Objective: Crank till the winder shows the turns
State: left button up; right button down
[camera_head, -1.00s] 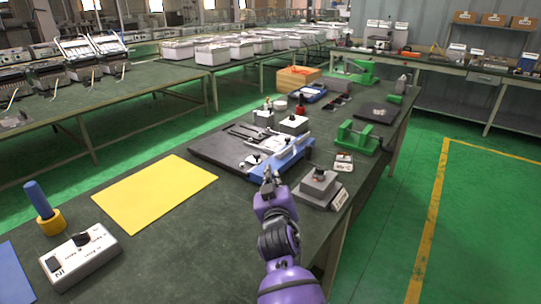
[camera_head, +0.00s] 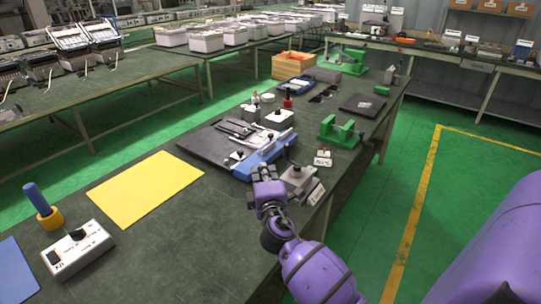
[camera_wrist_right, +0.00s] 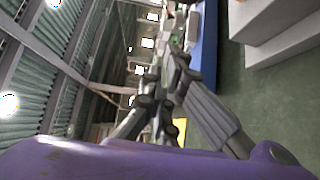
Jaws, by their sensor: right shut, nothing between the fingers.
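A blue-based device (camera_head: 268,155) with a black knob lies at the near edge of a dark board (camera_head: 195,143) on the bench; it seems to be the winder, but I cannot read any turn count. A blue part also shows beside the fingers in the right wrist view (camera_wrist_right: 208,50). My right gripper (camera_head: 263,170) is shut and empty, at the near right end of the blue device. Whether it touches the device I cannot tell. In the right wrist view the closed fingers (camera_wrist_right: 172,45) hold nothing. My left gripper is not in view.
A grey box with a dark top (camera_head: 298,176) stands close to the right of my right gripper. A green stand (camera_head: 337,132) is beyond it. A yellow sheet (camera_head: 145,188), a white switch box (camera_head: 77,250) and a blue post (camera_head: 38,200) are at left. Bare bench lies between.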

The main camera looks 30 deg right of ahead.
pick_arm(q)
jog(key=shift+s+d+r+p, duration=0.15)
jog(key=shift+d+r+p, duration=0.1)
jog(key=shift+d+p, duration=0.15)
pick_arm(e)
jog(key=w+d, duration=0.5)
jog(key=d, duration=0.1)
jog(key=shift+d, duration=0.25)
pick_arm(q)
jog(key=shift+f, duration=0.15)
pick_arm(e)
jog(key=shift+w+f+h, duration=0.1)
jog(key=shift+h, duration=0.2)
